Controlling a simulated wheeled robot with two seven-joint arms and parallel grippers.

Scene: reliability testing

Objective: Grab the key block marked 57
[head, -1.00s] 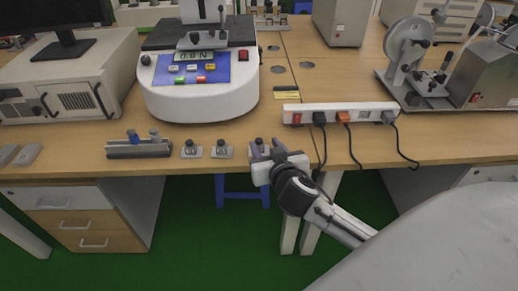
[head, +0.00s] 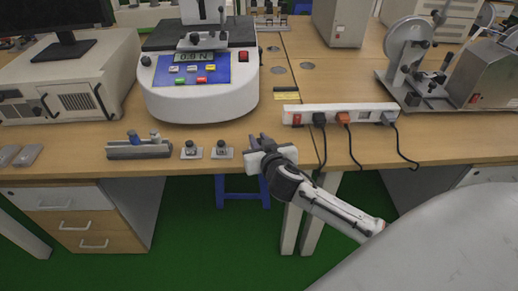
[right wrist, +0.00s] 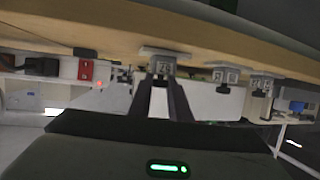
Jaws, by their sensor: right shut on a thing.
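My right gripper (head: 260,139) is at the front edge of the table, right of two small key blocks, a left one (head: 191,149) and a right one (head: 222,149). In the right wrist view its fingers (right wrist: 163,84) are shut on a small grey key block (right wrist: 163,66) with a number on its face, too small to read surely. That picture is turned over, with the tabletop above. The other key blocks show there too, a nearer one (right wrist: 227,76) and a farther one (right wrist: 261,83). In the head view the gripper hides the held block. My left gripper is not in view.
A grey holder with a blue knob (head: 139,149) stands left of the blocks. A white tester with a blue panel (head: 200,85) is behind them. A power strip (head: 340,113) with hanging cables lies to the right of the gripper, close to it.

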